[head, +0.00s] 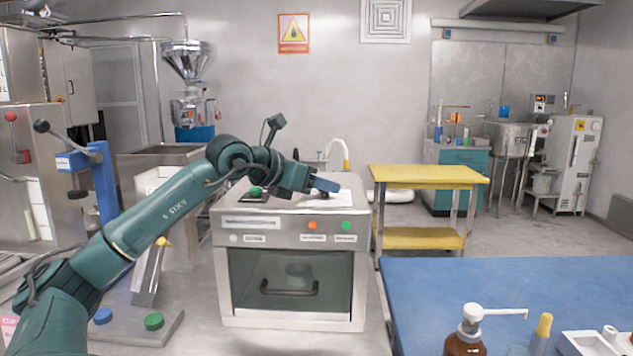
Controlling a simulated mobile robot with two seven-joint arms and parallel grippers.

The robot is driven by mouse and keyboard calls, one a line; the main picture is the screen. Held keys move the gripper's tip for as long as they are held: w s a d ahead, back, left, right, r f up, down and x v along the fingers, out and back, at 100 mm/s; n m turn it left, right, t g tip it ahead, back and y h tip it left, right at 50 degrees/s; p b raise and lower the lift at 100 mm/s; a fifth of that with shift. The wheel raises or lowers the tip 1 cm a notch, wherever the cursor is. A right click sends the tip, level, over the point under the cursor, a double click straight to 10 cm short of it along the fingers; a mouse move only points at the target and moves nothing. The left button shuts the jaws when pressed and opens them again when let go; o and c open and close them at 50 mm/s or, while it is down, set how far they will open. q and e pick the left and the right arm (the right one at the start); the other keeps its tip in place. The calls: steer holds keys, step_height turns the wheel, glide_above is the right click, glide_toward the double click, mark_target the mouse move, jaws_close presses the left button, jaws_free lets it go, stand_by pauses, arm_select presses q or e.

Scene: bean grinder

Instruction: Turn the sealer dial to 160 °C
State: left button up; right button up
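No sealer dial with a readable temperature scale can be made out. A steel box machine (290,250) with a dark glass door stands ahead. Its front panel has a pale round knob (233,239), an orange button (313,225) and a green button (346,226), with labels too small to read. My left arm reaches in from the left, and my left gripper (325,186) is over the machine's top, toward its right side. Its fingers are small and seen from behind, so whether they are open is unclear. My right gripper is out of view.
A blue table (530,275) at lower right carries a brown pump bottle (466,335). A yellow-topped cart (430,174) stands right of the machine. At left is a blue lever stand (103,180) above a base with a green button (154,321). Floor shows between cart and table.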

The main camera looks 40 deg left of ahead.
arm_select(q)
steer(key=c, duration=0.8)
